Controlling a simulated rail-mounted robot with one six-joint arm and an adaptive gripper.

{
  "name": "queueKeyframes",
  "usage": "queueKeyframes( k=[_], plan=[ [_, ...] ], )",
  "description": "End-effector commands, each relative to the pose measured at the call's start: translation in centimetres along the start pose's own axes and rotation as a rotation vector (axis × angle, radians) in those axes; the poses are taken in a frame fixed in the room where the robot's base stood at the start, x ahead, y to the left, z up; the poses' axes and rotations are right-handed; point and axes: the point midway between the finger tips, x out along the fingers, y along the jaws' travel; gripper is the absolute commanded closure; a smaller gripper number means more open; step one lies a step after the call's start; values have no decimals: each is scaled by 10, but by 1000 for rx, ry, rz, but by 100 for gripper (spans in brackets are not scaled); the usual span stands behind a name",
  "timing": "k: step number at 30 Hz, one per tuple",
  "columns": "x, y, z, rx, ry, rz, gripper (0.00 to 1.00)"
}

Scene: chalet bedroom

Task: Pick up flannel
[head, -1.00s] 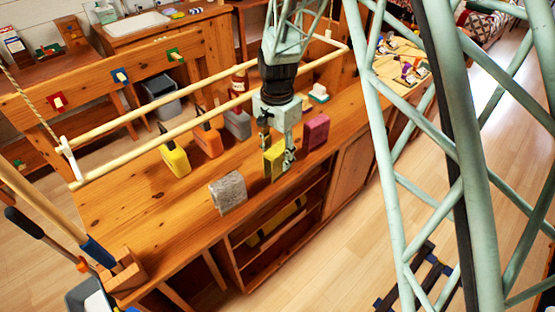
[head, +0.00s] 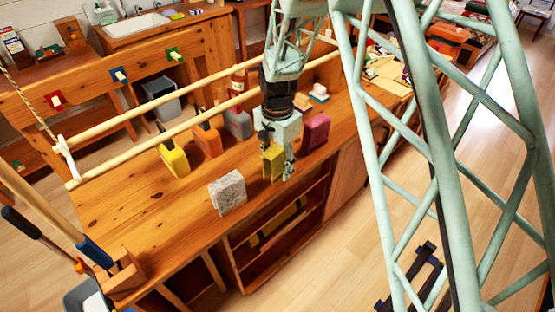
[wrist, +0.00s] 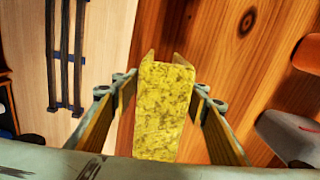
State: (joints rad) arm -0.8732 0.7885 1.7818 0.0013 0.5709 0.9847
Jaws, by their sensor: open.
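A yellow mottled, upright block-shaped piece (head: 273,163), seemingly the folded flannel, stands on the wooden bench top near its front edge. My gripper (head: 279,168) points down over it, with its fingers around the piece. In the wrist view the yellow piece (wrist: 162,110) stands between the two open fingers (wrist: 160,112), with a gap visible on each side. A grey speckled block (head: 227,193) and a magenta block (head: 316,131) of similar shape stand on either side along the bench. I cannot tell their material.
A wooden block with tool handles (head: 122,278) is at the left end. Open shelves lie below the front edge.

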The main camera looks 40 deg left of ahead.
Motion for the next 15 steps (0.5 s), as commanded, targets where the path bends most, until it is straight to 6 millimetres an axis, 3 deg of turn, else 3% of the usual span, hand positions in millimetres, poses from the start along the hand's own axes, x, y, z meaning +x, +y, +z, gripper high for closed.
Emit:
queueKeyframes(
  k=[8, 15],
  plan=[
    [0, 0, 0, 0, 0, 0, 59],
    [0, 0, 0, 0, 0, 0, 80]
  ],
)
